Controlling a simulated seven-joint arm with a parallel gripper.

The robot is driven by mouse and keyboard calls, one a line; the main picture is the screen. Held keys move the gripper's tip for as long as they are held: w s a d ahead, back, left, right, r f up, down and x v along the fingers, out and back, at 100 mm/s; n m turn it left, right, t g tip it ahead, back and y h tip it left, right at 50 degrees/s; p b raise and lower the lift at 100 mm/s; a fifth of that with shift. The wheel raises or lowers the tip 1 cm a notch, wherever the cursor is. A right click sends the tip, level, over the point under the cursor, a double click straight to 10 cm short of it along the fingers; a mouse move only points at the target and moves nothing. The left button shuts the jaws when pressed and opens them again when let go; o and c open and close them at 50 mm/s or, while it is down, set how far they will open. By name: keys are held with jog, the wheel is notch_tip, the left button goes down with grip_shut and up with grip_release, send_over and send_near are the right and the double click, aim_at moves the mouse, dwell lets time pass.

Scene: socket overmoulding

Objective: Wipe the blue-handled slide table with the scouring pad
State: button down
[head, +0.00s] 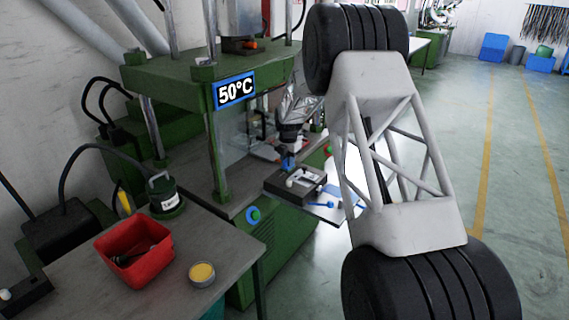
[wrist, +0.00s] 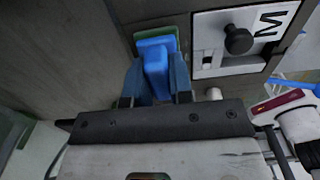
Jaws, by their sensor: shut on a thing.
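My gripper (head: 287,163) is shut on the scouring pad. In the wrist view its two fingers (wrist: 155,92) grip the pad's blue block (wrist: 155,65), with a green edge showing around it. The pad is over a dark grey surface, left of a white plate marked M with a black knob (wrist: 238,40). I cannot tell whether it touches that surface. The slide table (head: 345,212) juts from the green press, carrying a dark block (head: 297,182) and a blue handle (head: 322,204). A blue handle also shows at the wrist view's right (wrist: 293,84).
The front bench holds a red bin (head: 133,262), a yellow-topped tin (head: 202,274) and a dark green pot (head: 166,200). A white part with a red label (wrist: 290,105) is right in the wrist view.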

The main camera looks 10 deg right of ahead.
jog(key=shift+w+d+r, duration=0.1)
jog(key=shift+w+d, duration=0.1)
jog(key=shift+d, duration=0.1)
jog(key=shift+a, duration=0.15)
jog(key=shift+s+a, duration=0.2)
jog(key=shift+s, duration=0.1)
jog(key=shift+s+a+f, duration=0.15)
jog(key=shift+s+f, duration=0.05)
jog(key=shift+f, duration=0.05)
jog(key=shift+s+a, duration=2)
jog(key=shift+a, duration=0.1)
notch_tip(320, 180, up, 8)
